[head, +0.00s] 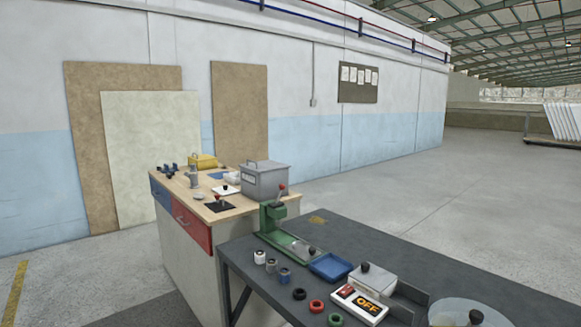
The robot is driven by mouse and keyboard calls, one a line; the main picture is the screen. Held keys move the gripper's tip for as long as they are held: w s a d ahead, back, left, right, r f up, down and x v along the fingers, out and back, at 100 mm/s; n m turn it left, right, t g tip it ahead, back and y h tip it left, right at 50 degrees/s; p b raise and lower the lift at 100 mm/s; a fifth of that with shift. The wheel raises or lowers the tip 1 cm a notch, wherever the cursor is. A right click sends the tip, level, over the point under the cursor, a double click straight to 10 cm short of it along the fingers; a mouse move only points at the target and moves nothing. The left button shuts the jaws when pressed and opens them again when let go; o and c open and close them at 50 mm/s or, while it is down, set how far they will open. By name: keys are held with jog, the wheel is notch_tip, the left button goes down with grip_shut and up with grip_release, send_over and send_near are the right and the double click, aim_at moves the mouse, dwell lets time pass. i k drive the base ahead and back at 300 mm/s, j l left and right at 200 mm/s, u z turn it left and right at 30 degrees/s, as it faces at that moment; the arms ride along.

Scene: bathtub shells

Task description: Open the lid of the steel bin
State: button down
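A grey metal bin (263,184) with a pale label on its front stands at the right end of the wood-topped bench. Its flat lid (265,168) has a bar handle on top and looks closed. A green hand press with a red-knobbed lever stands in front of the bin and overlaps its lower right part. My gripper is not in view.
The wooden bench (172,182) carries small items. Open floor lies right.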

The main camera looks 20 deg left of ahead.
aim_at(260, 166)
jog(key=u, duration=0.8)
jog(key=i+j, duration=0.45)
jog(key=i, duration=0.25)
jog(key=i+j+z, duration=0.1)
jog(key=i+j, duration=0.3)
jog(key=i, duration=0.25)
jog(key=i+j, duration=0.5)
jog(key=i, duration=0.2)
jog(key=i+j, duration=0.45)
jog(key=i, duration=0.2)
jog(key=i+j+z, duration=0.1)
jog(key=i+j, duration=0.4)
jog(key=i, duration=0.2)
